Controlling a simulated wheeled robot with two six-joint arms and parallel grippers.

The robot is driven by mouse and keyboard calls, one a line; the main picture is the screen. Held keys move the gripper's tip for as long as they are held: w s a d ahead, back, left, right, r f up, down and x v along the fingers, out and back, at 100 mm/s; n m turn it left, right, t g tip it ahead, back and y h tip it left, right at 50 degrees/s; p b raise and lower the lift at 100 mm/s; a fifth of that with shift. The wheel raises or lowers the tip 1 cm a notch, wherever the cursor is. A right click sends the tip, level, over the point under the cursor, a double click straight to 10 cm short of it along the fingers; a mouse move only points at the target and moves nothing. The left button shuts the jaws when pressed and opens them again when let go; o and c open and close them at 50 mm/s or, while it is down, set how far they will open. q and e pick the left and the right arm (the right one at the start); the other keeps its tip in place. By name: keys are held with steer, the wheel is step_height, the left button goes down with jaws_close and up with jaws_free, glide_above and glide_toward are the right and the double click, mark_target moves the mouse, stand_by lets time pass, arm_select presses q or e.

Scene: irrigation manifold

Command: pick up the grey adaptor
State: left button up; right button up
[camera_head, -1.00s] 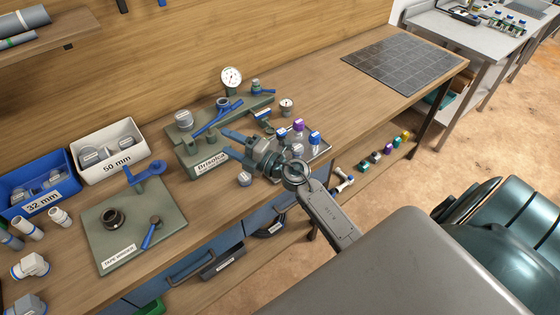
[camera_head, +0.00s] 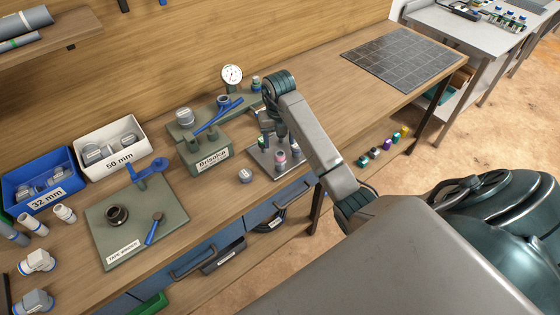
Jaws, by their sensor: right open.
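My right gripper (camera_head: 279,130) points down over the metal tray (camera_head: 266,160) at the bench's front edge. Its fingers are small and partly hidden by my wrist and forearm. Nothing shows held between them. A small round grey fitting (camera_head: 245,175) lies alone on the wood, left of the tray and apart from the gripper; it may be the grey adaptor, but I cannot tell for certain. My left gripper is not in view.
Small bottles (camera_head: 280,158) stand on the tray under my gripper. A pressure gauge (camera_head: 232,75) stands behind. A white 50 mm bin (camera_head: 118,162), a blue 32 mm bin (camera_head: 30,208) and a green tool board (camera_head: 175,210) are left.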

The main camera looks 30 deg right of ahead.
mark_target(279, 154)
steer(key=shift+f+b, duration=2.7)
steer(key=shift+f, duration=0.35)
step_height(279, 154, down, 4)
steer(key=b, duration=0.3)
steer(key=shift+d+f, duration=0.15)
steer(key=shift+f, duration=0.05)
steer(key=shift+r, duration=0.1)
steer(key=c, duration=1.1)
steer(key=shift+o, duration=0.2)
